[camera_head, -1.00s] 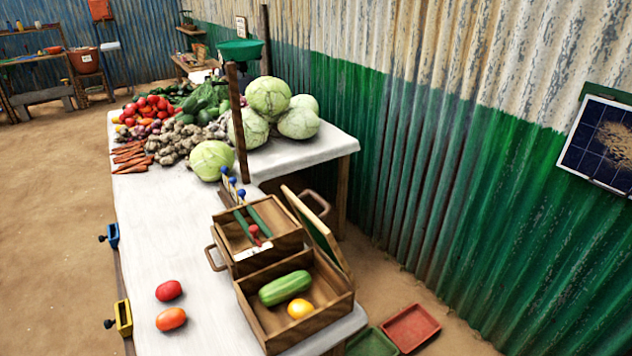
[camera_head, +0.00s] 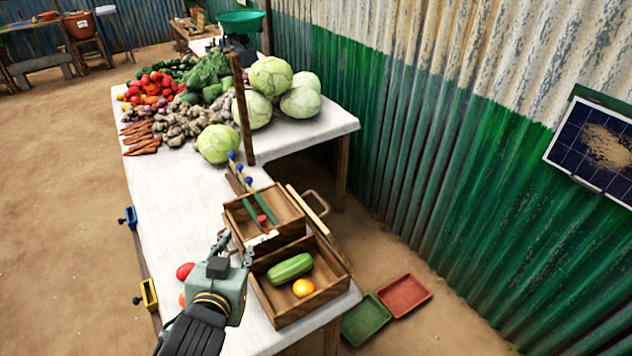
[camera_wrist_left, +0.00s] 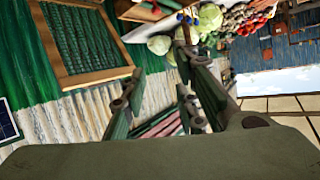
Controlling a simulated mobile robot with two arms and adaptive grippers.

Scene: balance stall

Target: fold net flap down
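The net flap stands raised along the right side of the wooden box (camera_head: 299,319). In the head view I see it nearly edge-on, as a thin wooden frame (camera_head: 327,233). In the left wrist view a green net panel in a wooden frame (camera_wrist_left: 86,43) shows at the upper left. My left gripper (camera_head: 236,247) is open and empty, above the table at the left of the box, apart from the flap. Its spread fingers (camera_wrist_left: 160,102) also show in the left wrist view. A green squash (camera_head: 290,267) and a yellow fruit (camera_head: 303,288) lie in the front compartment. My right gripper is not in view.
The box's rear compartment (camera_head: 237,214) holds green sticks. A wooden post (camera_head: 242,120) stands behind it, near piled cabbages (camera_head: 271,77). Red tomatoes (camera_head: 185,271) lie partly hidden by my left gripper. Red (camera_head: 404,294) and green (camera_head: 366,319) trays lie at the lower right.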

